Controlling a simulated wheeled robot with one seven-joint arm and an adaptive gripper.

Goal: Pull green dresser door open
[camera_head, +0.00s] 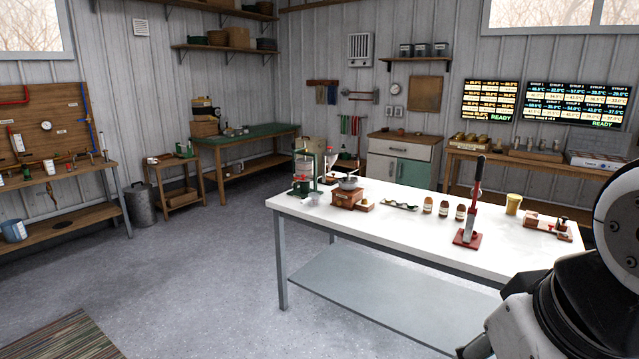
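The dresser (402,150) stands against the back wall, right of the middle of the head view. It has a wooden top, cream drawers and a cream left door (381,166). Its green door (413,173) is on the right side and looks shut. The white worktable in front hides the dresser's lower part. Part of my arm shows at the lower right edge, far from the dresser. My gripper is not in view.
A long white table (440,226) with bottles, a red lever press (466,236) and other items stands between me and the dresser. A wooden bench (460,160) adjoins the dresser's right. Grey floor (190,265) is open at left, with a striped rug (65,340) at the lower left.

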